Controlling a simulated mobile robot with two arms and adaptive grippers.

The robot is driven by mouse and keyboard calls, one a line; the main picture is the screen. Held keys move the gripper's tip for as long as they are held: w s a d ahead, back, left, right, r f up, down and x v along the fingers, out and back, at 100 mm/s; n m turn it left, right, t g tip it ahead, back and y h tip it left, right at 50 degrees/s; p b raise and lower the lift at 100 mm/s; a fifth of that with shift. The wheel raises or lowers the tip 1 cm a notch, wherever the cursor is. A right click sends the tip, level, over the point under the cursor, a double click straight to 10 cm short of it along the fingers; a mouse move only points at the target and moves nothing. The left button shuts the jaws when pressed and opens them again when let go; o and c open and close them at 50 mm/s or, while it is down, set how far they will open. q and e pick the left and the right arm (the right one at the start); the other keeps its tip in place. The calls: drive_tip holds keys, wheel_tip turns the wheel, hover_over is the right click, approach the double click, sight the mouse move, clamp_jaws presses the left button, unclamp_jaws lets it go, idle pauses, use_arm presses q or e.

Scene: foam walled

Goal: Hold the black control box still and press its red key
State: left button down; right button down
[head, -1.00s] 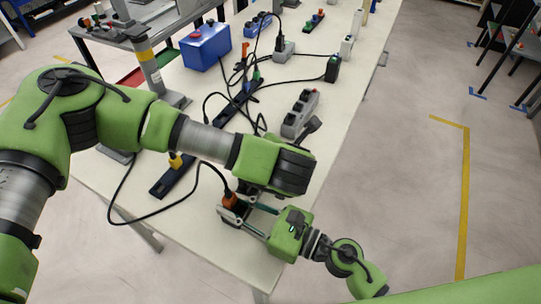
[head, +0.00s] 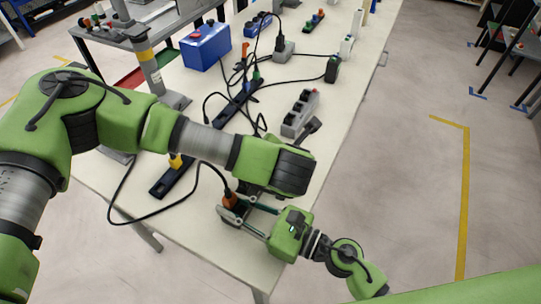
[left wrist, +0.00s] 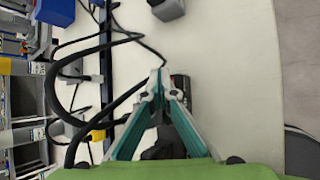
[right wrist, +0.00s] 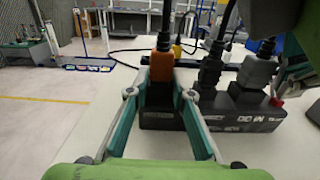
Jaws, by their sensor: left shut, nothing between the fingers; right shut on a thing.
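The black control box (right wrist: 240,120), lettered "DC IN", sits on the white table. It carries an orange plug (right wrist: 160,66) and a grey block (right wrist: 256,72). My right gripper (right wrist: 161,93) is shut on the black part under the orange plug. In the head view this gripper (head: 236,212) reaches in from the lower right. A small red key (right wrist: 277,102) shows at the box's right end, partly hidden. My left gripper (left wrist: 160,78) is shut and empty, its tips close above the box; contact is unclear. In the head view my left arm hides most of the box.
A black strip with a yellow plug (head: 176,161) lies to the left, and a grey socket box (head: 300,115) lies farther back. Black cables loop across the table. A blue box (head: 205,47) stands at the back left. The table's near edge is clear.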

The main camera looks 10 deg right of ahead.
use_arm(q)
drive_tip(key=shift+r, duration=0.65)
drive_tip(key=shift+r, duration=2.55)
use_arm(e)
drive_tip(key=c, duration=1.7)
unclamp_jaws()
